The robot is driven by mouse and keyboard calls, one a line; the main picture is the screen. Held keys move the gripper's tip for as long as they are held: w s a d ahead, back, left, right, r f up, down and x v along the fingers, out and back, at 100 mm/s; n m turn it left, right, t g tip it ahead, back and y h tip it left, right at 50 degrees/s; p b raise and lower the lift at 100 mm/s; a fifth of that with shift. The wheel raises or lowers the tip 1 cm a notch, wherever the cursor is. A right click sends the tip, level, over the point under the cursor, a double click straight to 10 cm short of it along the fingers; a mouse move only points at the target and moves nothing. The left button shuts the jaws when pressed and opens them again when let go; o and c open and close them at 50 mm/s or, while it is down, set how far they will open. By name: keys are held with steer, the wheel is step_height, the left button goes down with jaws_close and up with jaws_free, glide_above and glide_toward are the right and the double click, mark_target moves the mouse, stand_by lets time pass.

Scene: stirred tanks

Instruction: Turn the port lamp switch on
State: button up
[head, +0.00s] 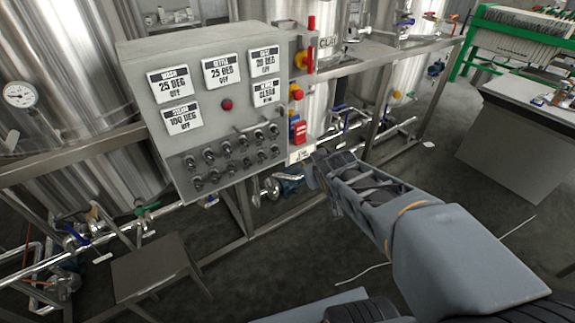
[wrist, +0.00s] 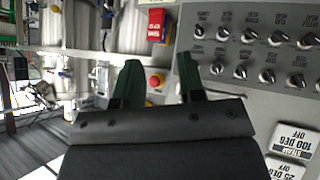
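The grey control panel (head: 140,75) carries two rows of small dark switches (head: 235,152) along its lower part. In the wrist view the panel is upside down, with the switches (wrist: 243,55) at the upper right. The small labels are too small to read, so I cannot tell which switch is the port lamp's. My gripper (wrist: 159,62) is open, its two dark fingers apart with nothing held between them. In the head view my gripper (head: 318,168) is just right of the panel's lower right corner. I cannot tell whether it touches anything.
Pipes and steel frames stand behind. A metal stool (head: 150,268) is at lower left, and a bench (head: 520,135) at right.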

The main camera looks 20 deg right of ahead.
steer(key=w+d+f+n+t+b, duration=0.1)
steer(key=w+f+n+t+b, duration=0.1)
steer(key=w+f+t+b, duration=0.3)
steer(key=n+t+y+b, duration=0.2)
steer(key=n+y+b, duration=0.4)
steer(key=y, duration=0.1)
glide_toward(278, 153)
steer(key=shift+t, duration=0.3)
steer(key=b+x, duration=0.1)
steer(key=x, duration=0.8)
steer(key=shift+w+a+f, duration=0.1)
steer(key=shift+w+f, duration=0.05)
steer(key=shift+w, duration=0.25)
steer(key=shift+c, duration=0.2)
jaws_close()
